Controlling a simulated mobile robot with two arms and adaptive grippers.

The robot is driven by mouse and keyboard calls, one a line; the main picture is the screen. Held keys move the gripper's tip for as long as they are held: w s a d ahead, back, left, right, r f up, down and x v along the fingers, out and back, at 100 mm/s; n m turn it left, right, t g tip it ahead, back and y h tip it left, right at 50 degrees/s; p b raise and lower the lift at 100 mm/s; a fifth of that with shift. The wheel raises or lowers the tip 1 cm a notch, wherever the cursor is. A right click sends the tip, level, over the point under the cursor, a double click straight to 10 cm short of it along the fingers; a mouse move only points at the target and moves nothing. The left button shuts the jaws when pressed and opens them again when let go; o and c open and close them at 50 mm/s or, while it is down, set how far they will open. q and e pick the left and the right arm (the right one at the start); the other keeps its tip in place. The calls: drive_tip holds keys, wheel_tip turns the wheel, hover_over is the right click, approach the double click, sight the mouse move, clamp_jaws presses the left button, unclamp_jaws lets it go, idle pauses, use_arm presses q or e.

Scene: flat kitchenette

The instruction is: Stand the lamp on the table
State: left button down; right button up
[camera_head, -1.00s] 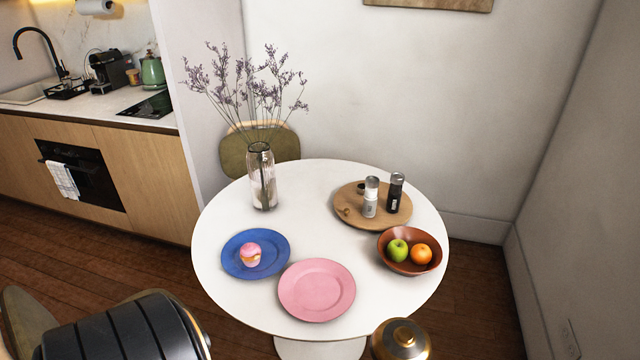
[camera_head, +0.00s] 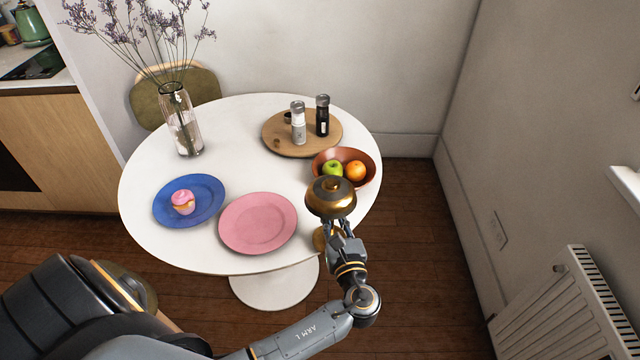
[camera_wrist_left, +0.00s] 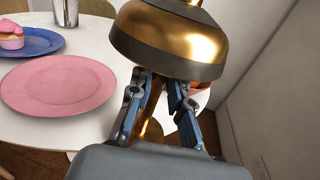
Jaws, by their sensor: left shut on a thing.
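The lamp (camera_head: 331,197) has a gold and dark domed shade and a gold stem and base. My left gripper (camera_head: 340,226) is shut on its stem, below the shade, and holds it upright near the right front edge of the table. In the left wrist view the shade (camera_wrist_left: 170,38) fills the top middle, with the fingers (camera_wrist_left: 158,100) on both sides of the stem. The base is partly hidden by the gripper. The round white table (camera_head: 240,125) stands in the middle of the head view. My right gripper is not in view.
On the table are a pink plate (camera_head: 258,223), a blue plate (camera_head: 205,192) with a cupcake (camera_head: 183,203), a fruit bowl (camera_head: 368,158), a wooden board (camera_head: 275,134) with two shakers, and a glass vase (camera_head: 181,122). The table centre is clear. A radiator (camera_head: 560,310) stands at right.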

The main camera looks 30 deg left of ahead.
use_arm(q)
drive_tip(key=f+b+x, duration=0.1)
drive_tip(key=b+x, duration=0.5)
drive_tip(key=x, duration=0.7)
drive_tip(key=shift+w+a+f, duration=0.15)
drive_tip(key=shift+w, duration=0.1)
drive_tip(key=c, duration=1.3)
unclamp_jaws()
drive_tip(key=shift+f, duration=0.15)
drive_tip(key=shift+o, duration=0.2)
drive_tip(key=shift+s, duration=0.15)
drive_tip(key=b+v, duration=0.1)
drive_tip(key=v, duration=1.1)
